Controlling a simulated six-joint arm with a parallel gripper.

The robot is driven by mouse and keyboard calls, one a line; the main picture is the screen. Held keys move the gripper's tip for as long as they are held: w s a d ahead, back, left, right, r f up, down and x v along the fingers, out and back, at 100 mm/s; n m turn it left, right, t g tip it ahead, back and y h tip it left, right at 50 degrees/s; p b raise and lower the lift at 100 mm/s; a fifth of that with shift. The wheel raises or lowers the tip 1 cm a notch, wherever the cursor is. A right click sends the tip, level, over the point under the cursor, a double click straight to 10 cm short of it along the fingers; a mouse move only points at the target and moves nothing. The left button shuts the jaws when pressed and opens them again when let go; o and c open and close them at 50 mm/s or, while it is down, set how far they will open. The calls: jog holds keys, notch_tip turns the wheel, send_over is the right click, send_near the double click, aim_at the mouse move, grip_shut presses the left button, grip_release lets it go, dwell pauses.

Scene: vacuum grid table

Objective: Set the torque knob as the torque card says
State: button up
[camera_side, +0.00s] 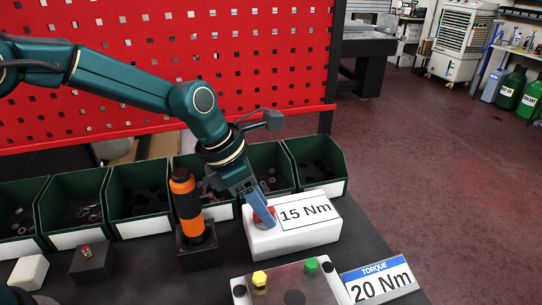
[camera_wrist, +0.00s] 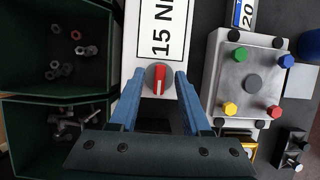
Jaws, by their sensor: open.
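The torque knob (camera_wrist: 158,79), red with a white pointer line on a grey dial, sits on a white box (camera_side: 290,238) whose display (camera_side: 305,212) reads 15 Nm. The torque card (camera_side: 380,283), white with a blue "TORQUE" header, reads 20 Nm at the front right; its edge also shows in the wrist view (camera_wrist: 245,14). My gripper (camera_side: 264,212) is down at the knob. In the wrist view its two blue fingers (camera_wrist: 155,80) are open, one on each side of the knob. I cannot tell whether they touch it. In the side view the fingers partly hide the knob.
A grey fixture plate (camera_wrist: 243,95) with coloured knobs stands close beside the box. An orange and black screwdriver (camera_side: 186,200) stands upright in a black holder left of my gripper. Green bins (camera_side: 140,228) with small parts line the back, below a red pegboard (camera_side: 240,60).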

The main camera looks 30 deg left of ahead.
grip_shut()
jog(key=shift+m, duration=0.3)
jog(key=m, duration=0.2)
jog(key=m+g+h, duration=0.1)
jog(key=m, duration=0.1)
jog(key=shift+w+a+g, duration=0.15)
jog(key=shift+g, duration=0.15)
jog(key=shift+m+g, duration=0.8)
jog(key=shift+m, duration=1.3)
grip_release()
